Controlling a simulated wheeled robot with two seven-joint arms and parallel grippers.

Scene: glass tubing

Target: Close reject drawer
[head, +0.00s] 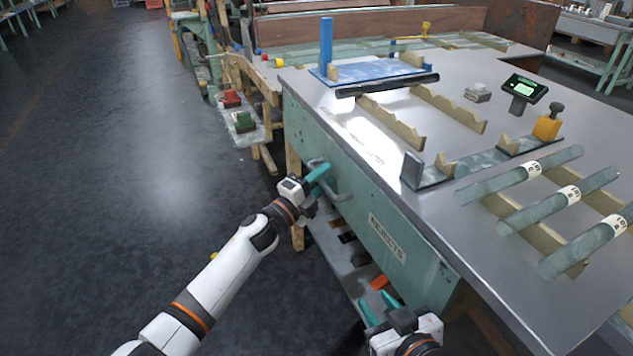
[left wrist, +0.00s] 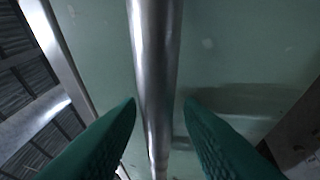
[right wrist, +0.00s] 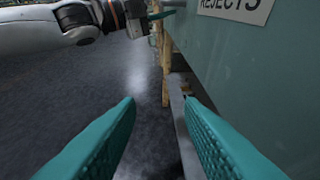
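The reject drawer has a pale green front with a REJECTS label (head: 387,238), under the metal table top. The label also shows in the right wrist view (right wrist: 235,6). I cannot tell how far the drawer stands out. Its metal bar handle (head: 338,196) is at the far end of the front. My left gripper (head: 320,176) is at this handle. In the left wrist view its teal fingers (left wrist: 160,112) are apart, with the handle bar (left wrist: 155,60) between them. My right gripper (head: 380,306) is low by the near end of the front. Its fingers (right wrist: 160,112) are apart and empty.
Glass tubes (head: 525,173) lie on notched wooden rests on the table top (head: 420,190). A blue fixture (head: 370,72) and a small display (head: 525,88) stand farther back. A lower shelf (head: 345,262) holds small items. The dark floor (head: 130,150) to the left is clear.

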